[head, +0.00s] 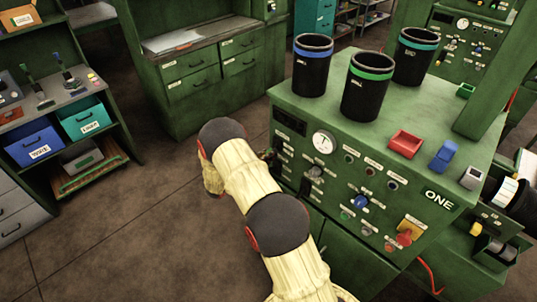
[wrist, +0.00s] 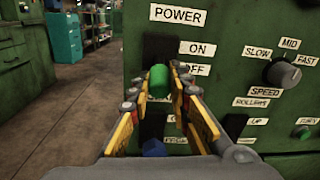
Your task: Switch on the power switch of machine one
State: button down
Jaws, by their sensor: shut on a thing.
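Machine one (head: 440,195) is a green cabinet marked ONE at the right in the head view. In the wrist view its power switch has a black plate (wrist: 158,48) under a POWER label (wrist: 178,16). An ON label (wrist: 197,49) sits beside the plate, with a partly covered OFF label (wrist: 198,69) below it. The green switch handle (wrist: 158,80) is between the fingertips, near the height of OFF. My gripper (wrist: 160,90) is shut on this handle. In the head view my arm reaches the panel's left edge and mostly hides the switch.
A SPEED knob (wrist: 281,72) and a green button (wrist: 302,132) lie right of the gripper. A blue knob (wrist: 154,147) shows below it. Several black canisters (head: 368,87) and a red tray (head: 405,143) stand on the machine's top. Open floor (head: 120,220) lies left of my arm.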

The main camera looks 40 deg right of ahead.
aim_at(272, 148)
jog(key=shift+a+r+y+p, duration=0.1)
jog(key=shift+r+y+p, duration=0.5)
jog(key=shift+p, duration=0.4)
jog(key=r+y+p, duration=0.1)
jog(key=y+p, duration=0.1)
jog(key=p, duration=0.1)
jog(key=y+p, duration=0.1)
jog(key=p, duration=0.1)
jog(key=r+y+p, duration=0.1)
jog(key=y+p, duration=0.1)
jog(key=p, duration=0.1)
jog(key=shift+r, duration=0.25)
jog(key=shift+r+y+p, duration=0.1)
jog(key=shift+y+p, duration=0.7)
jog(key=shift+p, duration=0.2)
jog(key=shift+w, duration=0.1)
jog(key=c, duration=1.6)
grip_release()
jog(key=shift+c, duration=0.2)
